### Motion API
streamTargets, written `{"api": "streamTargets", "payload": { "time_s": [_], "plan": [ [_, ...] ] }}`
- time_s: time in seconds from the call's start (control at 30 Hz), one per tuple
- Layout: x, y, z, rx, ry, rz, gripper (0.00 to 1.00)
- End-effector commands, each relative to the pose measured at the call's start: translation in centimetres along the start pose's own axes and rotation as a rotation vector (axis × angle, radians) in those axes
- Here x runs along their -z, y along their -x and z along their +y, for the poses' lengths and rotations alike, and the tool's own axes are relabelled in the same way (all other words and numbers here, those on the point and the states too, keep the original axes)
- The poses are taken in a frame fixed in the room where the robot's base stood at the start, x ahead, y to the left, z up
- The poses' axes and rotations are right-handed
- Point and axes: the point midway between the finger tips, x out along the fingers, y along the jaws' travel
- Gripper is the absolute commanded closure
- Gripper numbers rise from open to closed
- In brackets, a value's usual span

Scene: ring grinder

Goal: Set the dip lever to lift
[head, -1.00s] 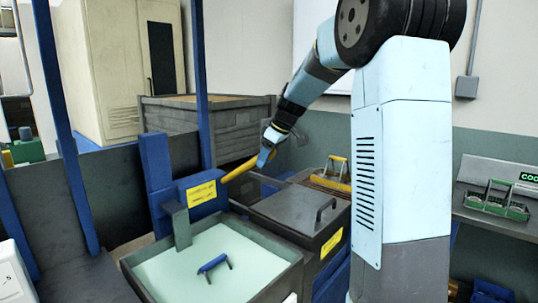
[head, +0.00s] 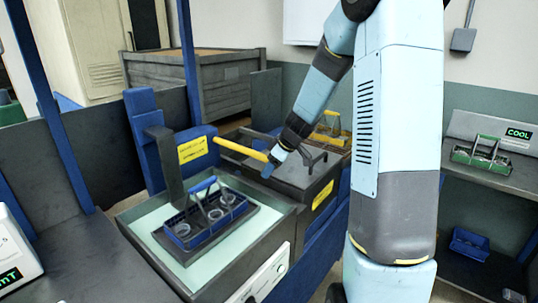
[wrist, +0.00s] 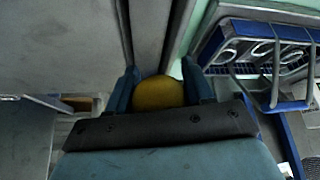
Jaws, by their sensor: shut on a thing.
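The dip lever is a yellow bar (head: 240,150) that runs from the blue block with yellow labels (head: 193,147) toward my gripper. My gripper (head: 272,163) is shut on the free end of this bar. In the wrist view my gripper (wrist: 160,88) has a blue finger on each side of the lever's round yellow end (wrist: 158,92). A blue carrier (head: 205,215) holding several rings sits on a dark plate above the pale green liquid of the left tank (head: 140,222). The carrier also shows at the right of the wrist view (wrist: 262,58).
A dark lidded tank (head: 300,172) stands right of the open one. A carrier with a yellow handle (head: 330,128) is behind it. A green carrier (head: 480,155) sits on the right shelf by a COOL display (head: 518,133). A blue carrier (head: 469,243) lies lower down.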

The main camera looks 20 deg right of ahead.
Motion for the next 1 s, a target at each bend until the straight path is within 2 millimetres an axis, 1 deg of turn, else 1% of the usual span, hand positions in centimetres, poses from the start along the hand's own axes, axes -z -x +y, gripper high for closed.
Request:
{"api": "streamTargets", "payload": {
  "time_s": [0.1,0.23,0.67,0.7,0.9,0.93,1.0],
  "plan": [
    [-0.2,-1.0,0.1,-0.004,0.002,0.003,1.0],
    [-0.4,-1.5,0.1,-0.004,0.002,0.004,1.0],
    [-0.3,-1.7,0.1,-0.005,0.006,0.005,1.0],
    [-0.2,-1.7,0.1,-0.006,0.006,0.005,0.46],
    [-0.4,-1.7,0.1,-0.004,0.005,0.004,0.27],
    [-0.4,-1.7,0.1,-0.004,0.004,0.004,0.25],
    [-0.5,-1.7,0.1,-0.003,0.004,0.003,0.25]
  ]
}}
